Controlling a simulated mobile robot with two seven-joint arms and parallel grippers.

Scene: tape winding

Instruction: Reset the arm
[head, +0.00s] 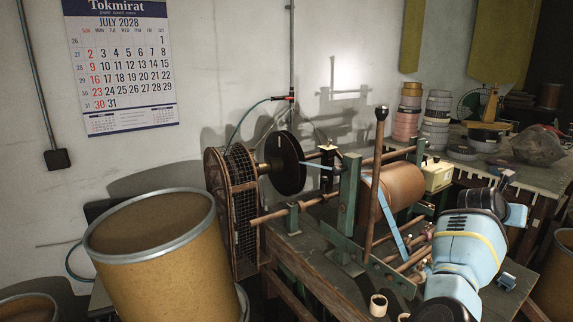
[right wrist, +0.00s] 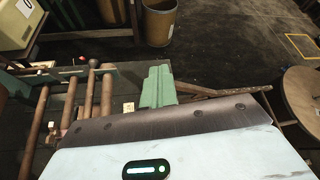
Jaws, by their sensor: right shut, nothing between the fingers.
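My right arm (head: 470,250) comes in from the lower right in the head view, beside the tape-winding machine (head: 350,195); its gripper is not clear there. In the right wrist view, my right gripper (right wrist: 158,72) appears as green fingers shut together, with nothing seen between them. It points away over the dark floor, to the right of the machine's copper-coloured rods (right wrist: 90,105). A large brown roll (head: 395,187) sits on the machine, with a light blue strip (head: 390,222) hanging beside it. A black disc (head: 285,163) is at its left. My left gripper is not in view.
A large drum (head: 150,250) stands at the left and a mesh-sided wheel (head: 235,195) beside the machine. A table (head: 535,175) with stacked rolls (head: 437,118) is behind at the right.

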